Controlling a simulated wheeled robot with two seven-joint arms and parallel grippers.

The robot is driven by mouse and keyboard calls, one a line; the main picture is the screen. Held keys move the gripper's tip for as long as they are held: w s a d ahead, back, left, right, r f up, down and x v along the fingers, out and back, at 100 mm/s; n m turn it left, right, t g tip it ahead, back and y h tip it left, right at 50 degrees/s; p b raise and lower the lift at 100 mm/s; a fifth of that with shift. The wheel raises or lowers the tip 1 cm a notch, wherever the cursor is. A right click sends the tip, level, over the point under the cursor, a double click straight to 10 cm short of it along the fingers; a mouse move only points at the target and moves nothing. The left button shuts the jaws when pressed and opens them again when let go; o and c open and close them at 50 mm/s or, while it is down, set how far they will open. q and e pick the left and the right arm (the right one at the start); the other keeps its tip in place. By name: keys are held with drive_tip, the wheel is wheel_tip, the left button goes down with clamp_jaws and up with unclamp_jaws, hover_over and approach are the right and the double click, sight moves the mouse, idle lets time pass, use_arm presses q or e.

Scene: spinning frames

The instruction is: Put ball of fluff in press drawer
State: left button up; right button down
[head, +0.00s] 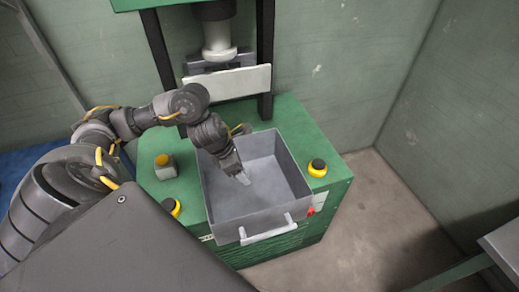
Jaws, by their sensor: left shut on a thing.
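The press drawer (283,204) is a grey open-topped box with a pale handle on its front. It is pulled out on the green press. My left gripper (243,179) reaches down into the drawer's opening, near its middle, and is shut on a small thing. The ball of fluff is hardly visible at the fingertips, where pale grey blends with the drawer floor. I cannot tell whether it touches the floor. The rest of the drawer looks empty. My right gripper is not in view.
The press column and a pale plate (228,83) stand behind the drawer. Yellow-and-black buttons (317,168) flank it on the green top. A grey surface (505,243) shows at the right edge. Walls close in behind and at right; the floor between is clear.

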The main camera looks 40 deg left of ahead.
use_arm(q)
drive_tip(key=shift+s+a+f, duration=0.1)
drive_tip(key=shift+s+f, duration=0.15)
drive_tip(key=shift+f, duration=0.4)
drive_tip(key=shift+s+f+b, duration=0.1)
drive_tip(key=shift+f+b, duration=0.05)
drive_tip(key=shift+b, duration=0.25)
drive_tip(key=shift+f, duration=0.15)
approach(247, 194)
drive_tip(key=shift+w+d+f, duration=0.35)
drive_tip(key=shift+w+d, duration=0.25)
drive_tip(key=shift+w, duration=0.05)
drive_tip(key=shift+w+f, duration=0.15)
drive_tip(key=shift+f, duration=0.45)
wheel_tip(247, 194, down, 3)
drive_tip(key=shift+f, duration=0.25)
drive_tip(key=o, duration=1)
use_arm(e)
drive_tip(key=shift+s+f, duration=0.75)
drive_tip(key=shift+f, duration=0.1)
use_arm(q)
drive_tip(key=shift+r, duration=0.1)
